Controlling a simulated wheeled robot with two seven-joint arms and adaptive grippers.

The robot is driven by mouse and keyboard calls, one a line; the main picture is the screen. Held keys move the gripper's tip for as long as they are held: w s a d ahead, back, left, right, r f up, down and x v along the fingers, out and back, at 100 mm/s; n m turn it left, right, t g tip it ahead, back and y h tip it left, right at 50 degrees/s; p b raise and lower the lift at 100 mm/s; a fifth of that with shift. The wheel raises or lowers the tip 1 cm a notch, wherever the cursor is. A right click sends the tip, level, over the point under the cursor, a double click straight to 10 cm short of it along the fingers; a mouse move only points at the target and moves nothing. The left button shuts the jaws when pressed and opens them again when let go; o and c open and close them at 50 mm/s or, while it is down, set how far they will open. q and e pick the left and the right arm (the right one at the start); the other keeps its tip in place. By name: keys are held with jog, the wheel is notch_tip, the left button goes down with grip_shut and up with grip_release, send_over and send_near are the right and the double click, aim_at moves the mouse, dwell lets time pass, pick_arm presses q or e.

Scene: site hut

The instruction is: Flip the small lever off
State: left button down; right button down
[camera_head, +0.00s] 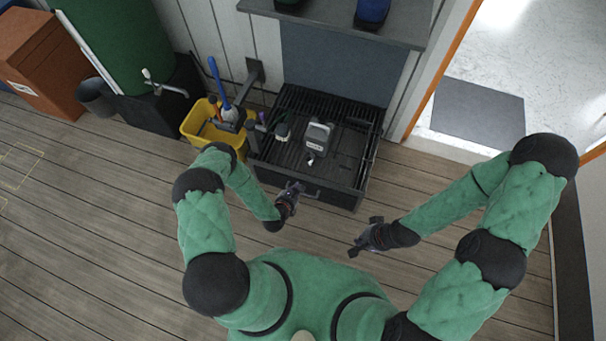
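A small grey box-shaped device (318,138) stands on the black slatted bench, with a dark label on its front. A small pale lever (310,160) shows at its front lower edge; its exact position is too small to read. My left gripper (295,188) is at the bench's front edge, a little below the lever in the picture and apart from it. Whether its fingers are open is too small to tell. My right gripper (362,236) is open and empty over the floor, to the right of the left one and apart from the bench.
The black slatted bench (345,172) also holds brushes (283,132) at its left. A yellow bucket (196,124) with cleaning tools stands left of it. A grey shelf (330,28) overhangs the back. Wooden floor is clear at the left, and a doorway opens at the right.

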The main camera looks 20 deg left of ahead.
aim_at(310, 158)
pick_arm(q)
jog(key=w+d+f+b, duration=0.1)
jog(key=w+b, duration=0.4)
jog(key=w, duration=0.6)
jog(key=shift+f, duration=0.55)
